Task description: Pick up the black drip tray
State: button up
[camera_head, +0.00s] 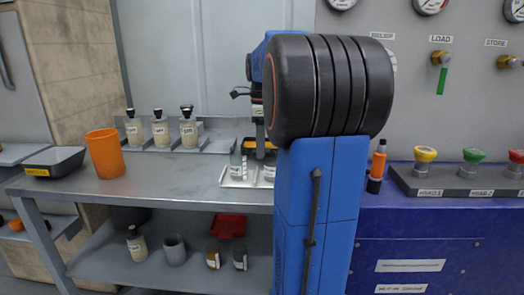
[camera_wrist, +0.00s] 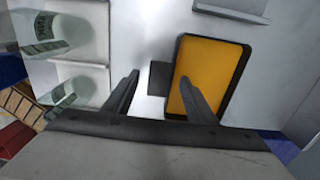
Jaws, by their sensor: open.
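In the wrist view a shallow black-rimmed tray with a yellow-orange inside (camera_wrist: 214,78) lies on the pale surface. A short dark tab (camera_wrist: 160,78) sticks out from its left side. My gripper (camera_wrist: 159,77) is open, its fingers apart on either side of the tab in the picture; the right finger covers part of the yellow inside. I cannot tell the height between fingers and tab. In the head view my arm hides the gripper and most of that spot. A separate black tray with a yellow label (camera_head: 68,161) sits at the table's left end.
An orange cup (camera_head: 105,153) stands beside the labelled tray. Several labelled bottles (camera_head: 160,130) stand at the back. Labelled bottles (camera_wrist: 45,38) also stand close left of the gripper in the wrist view. The table's front middle (camera_head: 160,180) is clear.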

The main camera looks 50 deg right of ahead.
jog(key=c, duration=1.2)
jog(key=shift+r, duration=0.1)
